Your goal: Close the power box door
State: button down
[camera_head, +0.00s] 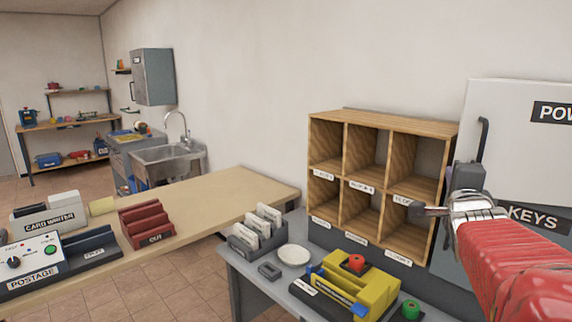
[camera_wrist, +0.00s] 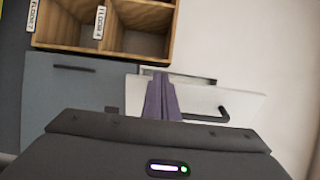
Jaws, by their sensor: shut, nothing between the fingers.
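The white power box door (camera_head: 525,135), with a label cut off at "POW", is at the right edge in the head view. It has a dark bar handle (camera_head: 482,140) near its left edge. In the wrist view a white panel (camera_wrist: 245,101) with a dark handle (camera_wrist: 222,113) appears, with a narrow grey strip along its upper edge. I cannot tell how far the door stands open. My gripper (camera_head: 425,211) is shut and empty, below and left of the handle. In the wrist view its closed fingers (camera_wrist: 162,97) overlap the white panel; contact is unclear.
The grey KEYS box (camera_head: 530,225) is below the power box, partly behind my arm. Wooden pigeonholes (camera_head: 385,120) stand left of it. A yellow machine (camera_head: 390,290) and card rack (camera_head: 245,238) sit on the grey desk (camera_head: 235,265). Open floor (camera_head: 170,275) lies left of the desk.

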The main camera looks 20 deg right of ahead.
aim_at(461, 132)
dwell(0.4)
jog(key=shift+r, duration=4.9)
